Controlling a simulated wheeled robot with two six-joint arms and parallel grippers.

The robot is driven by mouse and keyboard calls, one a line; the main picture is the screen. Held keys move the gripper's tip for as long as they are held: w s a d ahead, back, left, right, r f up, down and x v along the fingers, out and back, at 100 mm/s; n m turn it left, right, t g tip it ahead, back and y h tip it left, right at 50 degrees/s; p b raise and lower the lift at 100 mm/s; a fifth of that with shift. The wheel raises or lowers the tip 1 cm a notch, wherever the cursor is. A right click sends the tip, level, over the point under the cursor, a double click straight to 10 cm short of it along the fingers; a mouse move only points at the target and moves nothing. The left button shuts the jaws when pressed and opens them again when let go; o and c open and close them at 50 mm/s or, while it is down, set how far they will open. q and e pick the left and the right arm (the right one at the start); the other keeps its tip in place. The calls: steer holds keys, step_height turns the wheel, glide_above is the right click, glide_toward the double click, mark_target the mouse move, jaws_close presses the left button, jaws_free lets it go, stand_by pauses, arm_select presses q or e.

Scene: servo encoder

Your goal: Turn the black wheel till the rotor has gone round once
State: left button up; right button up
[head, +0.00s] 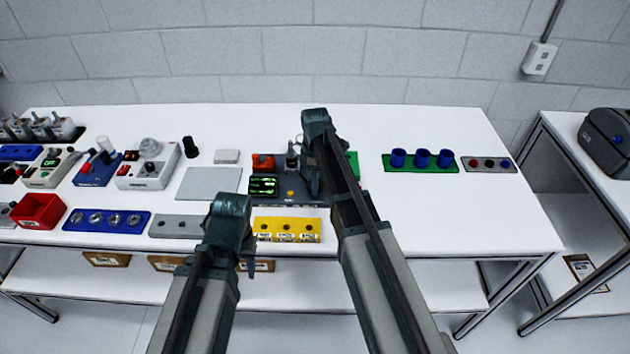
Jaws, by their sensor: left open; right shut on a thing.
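A dark grey servo encoder unit (290,189) sits on the table in the middle of the head view. It has a small lit green screen (263,185), a red-orange block (263,162) and an upright metallic part (292,158), which may be the rotor. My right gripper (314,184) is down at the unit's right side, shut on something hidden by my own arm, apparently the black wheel. I cannot make out the wheel. My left gripper (249,264) is open and empty, near the table's front edge and left of the yellow block.
A yellow block (286,230) with holes stands in front of the unit. A grey plate (208,184) lies to its left, with several devices and a red bin (38,211) further left. A green rack of blue cups (420,161) stands right. The table's right front is clear.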

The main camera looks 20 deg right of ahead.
steer(key=shift+c, duration=1.3)
steer(key=shift+m, duration=0.3)
steer(key=m, duration=0.4)
steer(key=shift+m, duration=0.4)
steer(key=m, duration=1.1)
steer(key=shift+m, duration=2.5)
